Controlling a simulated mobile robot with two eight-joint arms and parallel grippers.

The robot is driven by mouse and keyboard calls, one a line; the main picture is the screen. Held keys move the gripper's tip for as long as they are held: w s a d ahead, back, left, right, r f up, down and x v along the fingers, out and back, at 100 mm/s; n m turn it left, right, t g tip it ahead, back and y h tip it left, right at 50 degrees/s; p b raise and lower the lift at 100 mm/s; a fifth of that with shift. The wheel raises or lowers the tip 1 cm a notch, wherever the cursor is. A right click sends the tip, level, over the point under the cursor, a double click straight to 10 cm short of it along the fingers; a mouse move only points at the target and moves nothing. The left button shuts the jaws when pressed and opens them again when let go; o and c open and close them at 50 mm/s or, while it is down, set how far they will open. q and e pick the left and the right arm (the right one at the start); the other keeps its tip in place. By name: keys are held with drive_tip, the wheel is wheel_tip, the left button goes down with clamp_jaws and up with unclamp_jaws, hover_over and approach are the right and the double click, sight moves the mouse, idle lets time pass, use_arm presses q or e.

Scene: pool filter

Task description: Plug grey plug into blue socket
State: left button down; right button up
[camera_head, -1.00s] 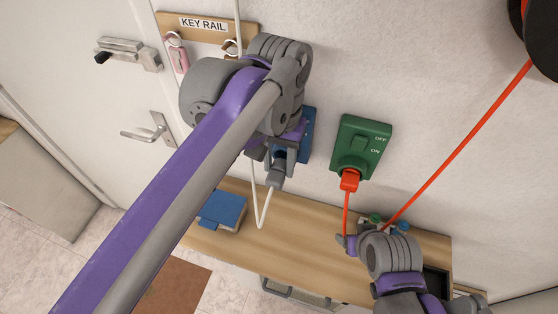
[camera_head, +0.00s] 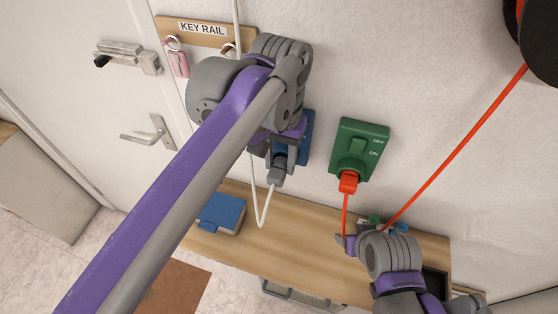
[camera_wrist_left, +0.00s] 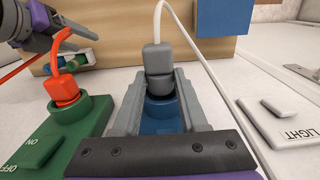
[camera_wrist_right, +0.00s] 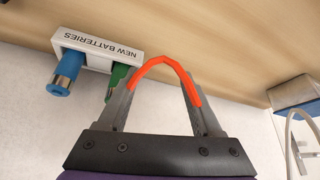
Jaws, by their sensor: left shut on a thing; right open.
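The grey plug (camera_wrist_left: 157,60) on a white cord is between the fingertips of my left gripper (camera_wrist_left: 159,82), which is shut on it. The plug's lower end is at the round mouth of the blue socket (camera_wrist_left: 160,112); how deep it sits I cannot tell. In the head view my left gripper (camera_head: 279,160) is in front of the blue socket plate (camera_head: 307,128) on the wall, with the grey plug (camera_head: 276,175) below it. My right gripper (camera_wrist_right: 158,88) is open, low on the right, with the orange-red cord (camera_wrist_right: 155,62) looping across between its fingers.
A green socket (camera_head: 361,140) holds an orange-red plug (camera_head: 348,182), right of the blue one. Below is a wooden shelf (camera_head: 255,237) with a blue box (camera_head: 222,211). A battery holder (camera_wrist_right: 98,48) is near my right gripper. A light switch (camera_wrist_left: 285,118) is beside the blue socket.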

use_arm(q)
drive_tip(key=shift+w+d, duration=0.15)
drive_tip(key=shift+w, duration=0.3)
use_arm(e)
drive_tip(key=shift+r, duration=0.1)
use_arm(q)
drive_tip(key=shift+s, duration=0.15)
use_arm(e)
drive_tip(key=shift+w, duration=0.1)
use_arm(q)
drive_tip(key=shift+s+a, duration=0.2)
drive_tip(key=shift+s, duration=0.2)
use_arm(e)
drive_tip(key=shift+r, duration=0.25)
idle(0.7)
use_arm(q)
drive_tip(key=shift+w+d+p, duration=0.15)
drive_tip(key=shift+w+p, duration=0.15)
drive_tip(key=shift+w, duration=0.2)
use_arm(e)
drive_tip(key=shift+w+r, duration=0.15)
use_arm(q)
drive_tip(key=shift+w, duration=0.1)
drive_tip(key=shift+s, duration=0.2)
idle(0.3)
drive_tip(key=shift+s, duration=0.35)
